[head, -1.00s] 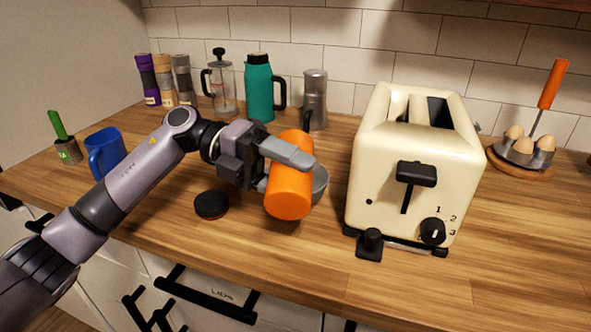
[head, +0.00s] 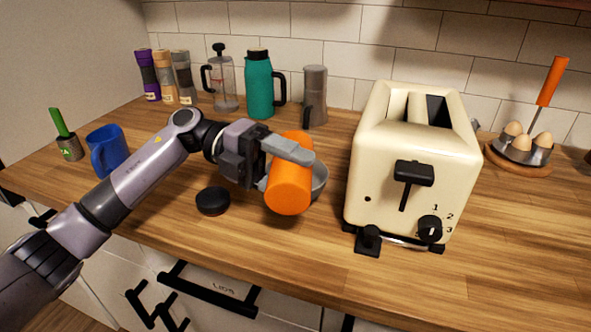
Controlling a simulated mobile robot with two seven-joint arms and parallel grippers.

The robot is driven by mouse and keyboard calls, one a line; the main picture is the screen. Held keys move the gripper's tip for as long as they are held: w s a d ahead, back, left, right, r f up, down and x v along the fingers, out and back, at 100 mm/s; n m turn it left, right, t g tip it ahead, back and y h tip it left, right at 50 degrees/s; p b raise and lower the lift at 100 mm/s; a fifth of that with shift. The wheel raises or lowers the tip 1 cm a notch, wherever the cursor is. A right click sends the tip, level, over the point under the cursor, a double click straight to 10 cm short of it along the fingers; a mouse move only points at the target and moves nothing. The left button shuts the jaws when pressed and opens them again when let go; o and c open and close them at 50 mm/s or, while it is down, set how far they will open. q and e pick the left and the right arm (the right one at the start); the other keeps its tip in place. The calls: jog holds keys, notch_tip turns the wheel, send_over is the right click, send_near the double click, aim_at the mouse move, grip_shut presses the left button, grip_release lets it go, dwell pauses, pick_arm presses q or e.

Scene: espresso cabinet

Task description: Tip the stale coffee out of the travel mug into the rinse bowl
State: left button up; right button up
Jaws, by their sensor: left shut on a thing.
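The orange travel mug (head: 289,187) is held in my left gripper (head: 277,168), which is shut around its side. The mug looks tilted, with one closed end towards me; its mouth and any coffee are hidden. The grey rinse bowl (head: 320,181) stands on the counter just behind and to the right of the mug, which hides most of it. I cannot tell whether the mug touches the bowl. A round black lid (head: 212,201) lies on the counter left of the mug. My right gripper is out of view.
A cream toaster (head: 413,165) stands close to the right of the bowl. A blue mug (head: 110,152) is at the left. A green flask (head: 259,86), French press (head: 224,86) and grey moka-like pot (head: 315,97) stand behind. The front right counter is clear.

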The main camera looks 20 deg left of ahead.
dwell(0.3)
pick_arm(q)
jog(key=shift+w+r+n+p, duration=0.1)
jog(key=shift+r+n+p, duration=0.05)
jog(key=shift+n+p, duration=0.3)
jog(key=shift+w+r+n+h+p, duration=0.1)
jog(key=shift+r+n+h+p, duration=0.15)
jog(key=shift+p, duration=0.2)
